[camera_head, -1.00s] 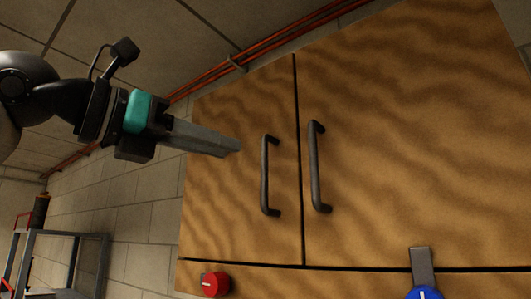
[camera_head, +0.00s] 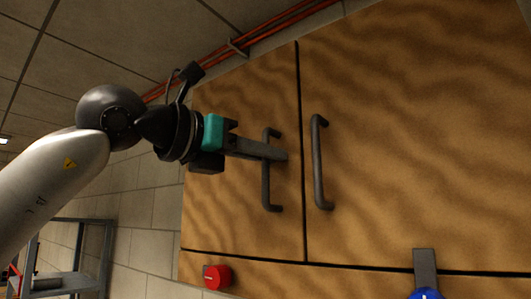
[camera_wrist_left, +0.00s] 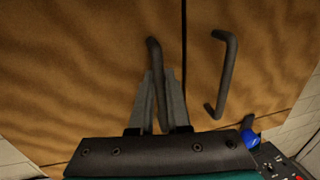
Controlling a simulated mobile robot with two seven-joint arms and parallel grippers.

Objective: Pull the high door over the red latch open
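The high door (camera_head: 225,115) is the narrow left wooden door above the red latch (camera_head: 217,277), and it looks shut. Its dark bar handle (camera_head: 266,190) stands upright near the door's right edge. My left gripper (camera_head: 280,155) reaches in from the left across this handle, at about its middle. In the left wrist view the two grey fingers (camera_wrist_left: 159,90) lie on either side of the handle (camera_wrist_left: 155,55), slightly apart, with the bar between them. Whether they touch it is hard to tell. My right gripper is not in view.
A wider wooden door (camera_head: 420,130) with its own handle (camera_head: 318,165) is close on the right. A blue latch (camera_head: 424,293) on a grey plate is below it. Red pipes (camera_head: 265,30) run along the wall above. A metal shelf (camera_head: 75,260) stands at lower left.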

